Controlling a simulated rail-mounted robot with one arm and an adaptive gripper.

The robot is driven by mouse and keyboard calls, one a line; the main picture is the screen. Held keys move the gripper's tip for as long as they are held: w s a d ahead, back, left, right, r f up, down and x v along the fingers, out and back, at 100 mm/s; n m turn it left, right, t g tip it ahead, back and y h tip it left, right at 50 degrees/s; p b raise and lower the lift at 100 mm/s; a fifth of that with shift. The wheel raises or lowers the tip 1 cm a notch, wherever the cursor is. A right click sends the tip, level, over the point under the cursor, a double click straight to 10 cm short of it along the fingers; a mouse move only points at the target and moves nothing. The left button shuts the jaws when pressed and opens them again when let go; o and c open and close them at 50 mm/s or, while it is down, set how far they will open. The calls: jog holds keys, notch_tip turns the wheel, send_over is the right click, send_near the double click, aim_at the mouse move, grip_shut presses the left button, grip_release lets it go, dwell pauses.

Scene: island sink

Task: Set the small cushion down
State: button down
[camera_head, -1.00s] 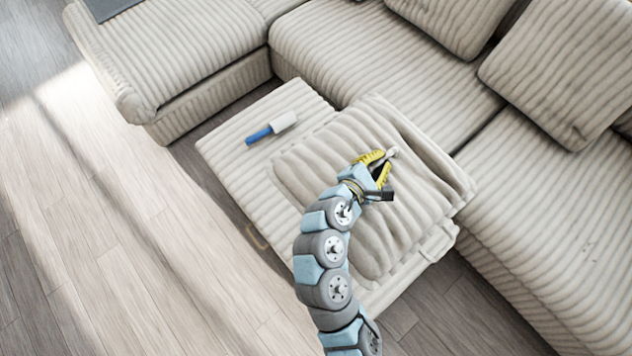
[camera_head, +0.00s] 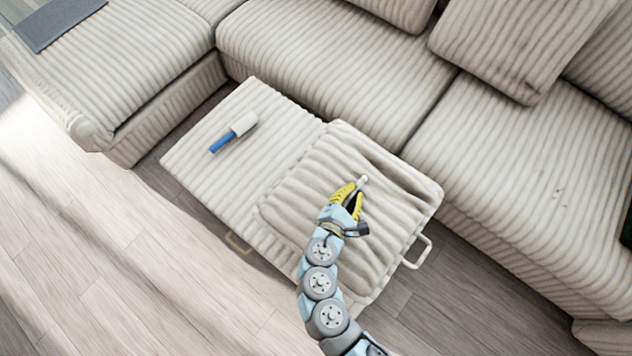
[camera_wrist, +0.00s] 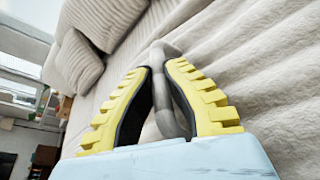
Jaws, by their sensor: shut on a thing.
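The small cushion (camera_head: 395,212) is pale beige and wavy-ribbed. It lies nearly level over the right part of the ribbed ottoman (camera_head: 265,115); whether its underside fully touches is hidden. My gripper (camera_head: 354,190) is over the middle of the cushion, with yellow fingers shut on a pale, round-ended grip piece (camera_head: 363,180) that appears to belong to the cushion. In the wrist view the grey grip piece (camera_wrist: 165,105) stands between both fingers, with pale ribbed fabric close on the right.
Metal handles (camera_head: 418,252) and (camera_head: 237,242) stick out from the ottoman's sides. The ribbed sofa (camera_head: 330,60) with large cushions (camera_head: 515,45) borders the back and right. Open wooden floor (camera_head: 110,240) lies to the left.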

aim_at(338, 178)
jog(key=w+a+f, duration=0.1)
jog(key=w+a+f+b, duration=0.1)
jog(key=a, duration=0.1)
jog(key=w+a+f, duration=0.1)
jog(key=shift+w+a+b, duration=0.3)
jog(key=shift+w+b, duration=0.05)
jog(key=shift+b, duration=0.05)
jog(key=w+a+f, duration=0.1)
jog(key=a+f+b, duration=0.1)
jog(key=f, duration=0.1)
jog(key=w+a+f+b, duration=0.1)
jog(key=f, duration=0.1)
jog(key=shift+w, duration=0.35)
jog(key=shift+w+a+f+b, duration=0.1)
jog(key=shift+a+f+b, duration=0.05)
jog(key=shift+f+b, duration=0.65)
jog(key=shift+w+a+f+b, duration=0.15)
jog(key=shift+f+b, duration=0.4)
jog(key=shift+f, duration=0.45)
jog(key=shift+s+f, duration=0.1)
jog(key=shift+f, duration=0.05)
jog(key=c, duration=1.2)
grip_release()
jog(key=shift+c, duration=0.2)
jog(key=p+v, duration=0.2)
jog(key=v, duration=1)
jog(key=shift+p, duration=0.3)
